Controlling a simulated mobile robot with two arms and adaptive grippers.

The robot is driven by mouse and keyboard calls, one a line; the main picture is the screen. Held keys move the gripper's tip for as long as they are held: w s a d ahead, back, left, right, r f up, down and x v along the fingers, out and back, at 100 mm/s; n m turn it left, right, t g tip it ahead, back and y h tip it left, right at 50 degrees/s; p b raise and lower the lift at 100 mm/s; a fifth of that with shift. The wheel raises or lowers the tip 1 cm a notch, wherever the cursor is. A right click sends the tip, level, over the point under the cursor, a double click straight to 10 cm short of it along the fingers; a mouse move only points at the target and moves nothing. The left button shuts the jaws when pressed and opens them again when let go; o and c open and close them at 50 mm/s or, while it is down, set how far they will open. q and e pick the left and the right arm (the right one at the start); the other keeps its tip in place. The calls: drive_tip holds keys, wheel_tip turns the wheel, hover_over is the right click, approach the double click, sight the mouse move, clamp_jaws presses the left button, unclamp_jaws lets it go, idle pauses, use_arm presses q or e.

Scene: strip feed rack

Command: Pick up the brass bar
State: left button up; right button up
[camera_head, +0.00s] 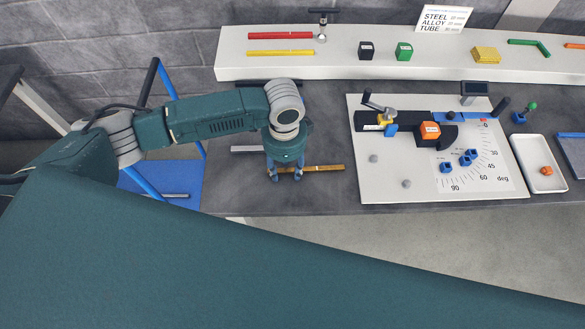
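The brass bar (325,168), a thin gold-coloured strip, lies on the dark bench top left of the white bending board. My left gripper (286,175) points down over the left part of this bar. Its two blue-grey fingertips are spread apart, and the bar's left end shows between and behind them. I cannot tell the height of the fingertips above the bench or whether they touch the bar. My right gripper is out of the view.
A grey bar (246,149) lies just left of the gripper. The white board (385,188) with clamp and angle scale stands right. A white shelf (350,70) behind holds red (280,35) and yellow (280,53) bars. The bench's front edge is close.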

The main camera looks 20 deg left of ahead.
use_arm(q)
drive_tip(key=c, duration=0.8)
drive_tip(key=shift+r, duration=0.1)
clamp_jaws()
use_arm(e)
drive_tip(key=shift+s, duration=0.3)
use_arm(q)
drive_tip(key=shift+r, duration=0.1)
